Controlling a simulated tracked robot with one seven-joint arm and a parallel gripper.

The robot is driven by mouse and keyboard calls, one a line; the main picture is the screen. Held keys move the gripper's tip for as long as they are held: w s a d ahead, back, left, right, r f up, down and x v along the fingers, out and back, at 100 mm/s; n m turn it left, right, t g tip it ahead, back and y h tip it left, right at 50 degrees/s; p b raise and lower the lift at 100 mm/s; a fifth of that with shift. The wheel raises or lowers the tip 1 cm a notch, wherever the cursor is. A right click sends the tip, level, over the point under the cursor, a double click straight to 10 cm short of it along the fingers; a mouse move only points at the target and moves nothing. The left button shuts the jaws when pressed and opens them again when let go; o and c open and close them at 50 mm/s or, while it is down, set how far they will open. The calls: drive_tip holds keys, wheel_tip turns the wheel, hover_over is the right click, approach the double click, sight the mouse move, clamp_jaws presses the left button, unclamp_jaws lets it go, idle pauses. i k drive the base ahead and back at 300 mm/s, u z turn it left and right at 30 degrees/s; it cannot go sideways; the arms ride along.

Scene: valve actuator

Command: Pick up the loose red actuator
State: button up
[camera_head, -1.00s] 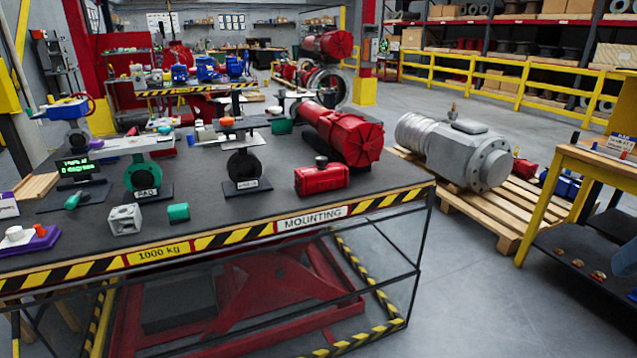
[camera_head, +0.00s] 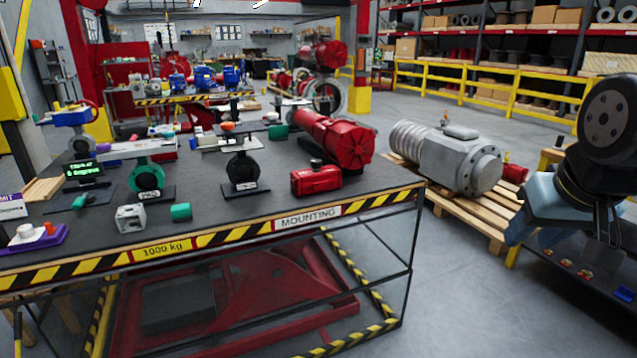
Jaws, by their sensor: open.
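A small red actuator (camera_head: 316,180) with a dark round cap on top lies on the dark tabletop, near the table's right front edge. It stands apart from the black valve (camera_head: 243,172) to its left, which is upright on a black plate. A larger red actuator (camera_head: 338,138) lies just behind it. Part of my arm shows at the right edge, over the floor and side bench, well away from the small red actuator. My gripper is not visible in this view.
The lift table (camera_head: 380,201) has a striped front edge. A green valve (camera_head: 147,178), a grey block (camera_head: 131,218) and a teal cylinder (camera_head: 181,211) stand left of the actuator. A grey motor (camera_head: 455,160) sits on a pallet to the right. Tabletop before the small actuator is clear.

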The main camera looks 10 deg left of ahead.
sight(309, 181)
drive_tip(key=i, duration=1)
